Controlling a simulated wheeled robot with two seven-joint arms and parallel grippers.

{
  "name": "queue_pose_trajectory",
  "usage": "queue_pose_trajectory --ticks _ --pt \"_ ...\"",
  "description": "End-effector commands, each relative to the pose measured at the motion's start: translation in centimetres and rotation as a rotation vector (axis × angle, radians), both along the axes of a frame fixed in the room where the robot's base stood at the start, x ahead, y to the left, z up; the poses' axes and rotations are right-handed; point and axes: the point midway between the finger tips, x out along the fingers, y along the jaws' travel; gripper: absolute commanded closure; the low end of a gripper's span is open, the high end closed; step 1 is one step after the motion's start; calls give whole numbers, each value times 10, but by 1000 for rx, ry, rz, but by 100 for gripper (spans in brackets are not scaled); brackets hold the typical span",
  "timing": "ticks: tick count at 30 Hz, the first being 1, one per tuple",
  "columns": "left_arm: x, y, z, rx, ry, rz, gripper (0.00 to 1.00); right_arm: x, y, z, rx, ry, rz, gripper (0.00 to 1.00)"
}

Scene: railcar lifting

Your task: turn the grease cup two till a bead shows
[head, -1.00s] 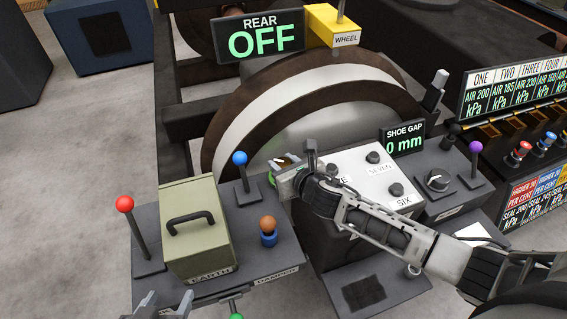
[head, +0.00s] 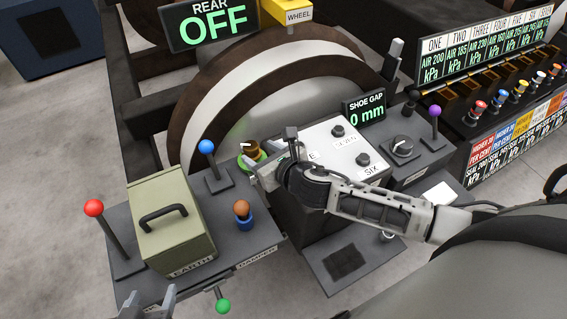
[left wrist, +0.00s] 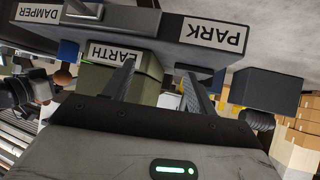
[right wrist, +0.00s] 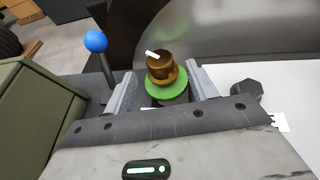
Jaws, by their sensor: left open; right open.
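A brass grease cup (head: 251,149) on a green ring (head: 241,163) stands at the front of the big wheel in the head view. It also shows in the right wrist view (right wrist: 161,68), with a white mark on its cap. My right gripper (head: 262,168) is open, its fingers on either side of the cup. In the right wrist view, gaps show between the cup and both fingers. I cannot make out a number or a bead on the cup. My left gripper (head: 147,299) is open and empty near the front edge of the left console.
A blue-knobbed lever (head: 206,147), an olive EARTH box (head: 170,215), a red-knobbed lever (head: 94,209) and an orange-topped DAMPER knob (head: 242,209) stand left of the right gripper. A white panel (head: 345,150) with dark knobs lies to its right. The rear display (head: 218,25) reads OFF.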

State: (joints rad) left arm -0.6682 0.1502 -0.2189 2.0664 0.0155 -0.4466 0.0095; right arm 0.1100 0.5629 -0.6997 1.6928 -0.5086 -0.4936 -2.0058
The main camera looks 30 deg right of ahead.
Motion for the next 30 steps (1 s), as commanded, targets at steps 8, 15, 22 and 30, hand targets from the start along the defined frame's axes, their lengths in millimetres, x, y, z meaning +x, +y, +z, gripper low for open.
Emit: queue_pose_trajectory --ticks 8,15,22,30 --pt "0 1 -2 6 9 1 43 -62 -13 25 -1 4 1 43" --pt "1 2 -1 6 4 1 43 -90 -19 37 1 1 0 43" --pt "2 2 0 6 1 2 43 -95 -20 40 1 0 0 43" --pt "2 2 1 4 -1 3 43 -95 -20 40 1 0 0 43"
